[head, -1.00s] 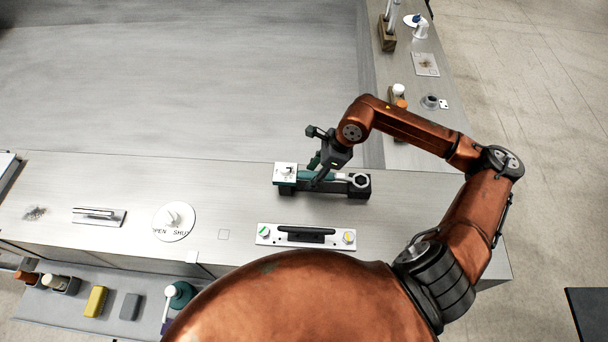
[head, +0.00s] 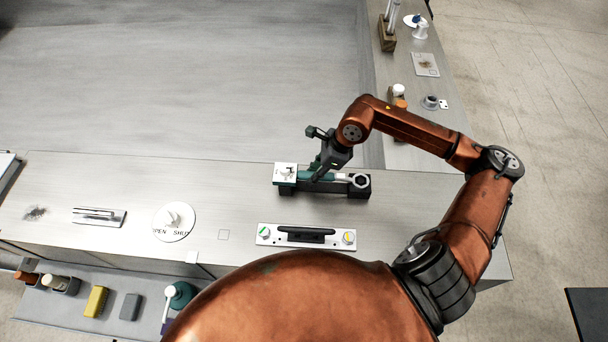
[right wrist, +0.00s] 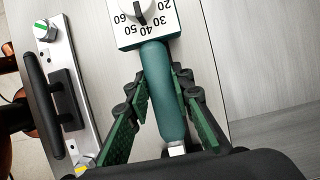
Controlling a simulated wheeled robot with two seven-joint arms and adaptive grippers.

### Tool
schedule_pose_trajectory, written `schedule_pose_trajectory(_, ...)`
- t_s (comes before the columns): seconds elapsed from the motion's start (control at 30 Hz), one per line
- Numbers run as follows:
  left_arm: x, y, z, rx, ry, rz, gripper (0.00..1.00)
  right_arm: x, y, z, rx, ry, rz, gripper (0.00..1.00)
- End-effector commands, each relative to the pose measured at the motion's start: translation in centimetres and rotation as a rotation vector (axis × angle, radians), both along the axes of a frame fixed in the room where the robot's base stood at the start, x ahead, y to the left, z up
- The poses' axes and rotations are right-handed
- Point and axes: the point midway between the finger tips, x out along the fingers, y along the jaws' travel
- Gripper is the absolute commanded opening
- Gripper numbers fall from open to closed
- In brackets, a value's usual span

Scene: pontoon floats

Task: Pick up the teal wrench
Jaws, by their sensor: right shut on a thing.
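The teal wrench (head: 361,181) lies level on a dark holder (head: 326,190) on the grey bench. My right gripper (head: 317,177) reaches down from behind and is shut on the handle. In the right wrist view, the green-padded fingers (right wrist: 163,90) stand on both sides of the teal handle (right wrist: 157,75). The numbered dial box (right wrist: 147,22) is at the handle's far end. The ring end is hidden there. My left gripper is not in view.
A white plate with a black handle (head: 305,236) lies just in front of the holder. An open/shut dial (head: 173,221) and a handled plate (head: 98,216) are farther left. A side counter (head: 426,120) carries small items. The bench right of the holder is clear.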

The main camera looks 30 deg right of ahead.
Motion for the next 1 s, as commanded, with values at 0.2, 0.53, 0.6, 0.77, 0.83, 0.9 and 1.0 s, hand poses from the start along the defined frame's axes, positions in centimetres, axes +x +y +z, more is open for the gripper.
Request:
schedule_pose_trajectory(0.2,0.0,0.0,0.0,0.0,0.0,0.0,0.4,0.0,0.0,0.1,0.001,-0.002,0.0,0.0)
schedule_pose_trajectory(0.53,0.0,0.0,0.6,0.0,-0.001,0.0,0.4,0.0,0.0,0.4,0.002,-0.001,0.0,0.0)
schedule_pose_trajectory(0.6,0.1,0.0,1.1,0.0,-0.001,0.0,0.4,0.0,0.0,0.7,0.002,-0.001,0.0,0.0)
schedule_pose_trajectory(0.77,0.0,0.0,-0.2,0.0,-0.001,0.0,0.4,0.2,-0.1,2.3,-0.002,-0.009,0.001,0.0)
schedule_pose_trajectory(0.83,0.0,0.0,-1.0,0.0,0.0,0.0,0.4,0.2,0.0,3.7,-0.001,-0.01,0.002,0.0)
schedule_pose_trajectory(0.9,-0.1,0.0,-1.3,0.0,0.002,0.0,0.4,-1.4,-0.4,5.1,-0.005,-0.004,0.001,0.0)
schedule_pose_trajectory(1.0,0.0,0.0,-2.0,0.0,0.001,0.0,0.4,-3.3,-0.8,7.3,-0.007,-0.005,0.0,0.0)
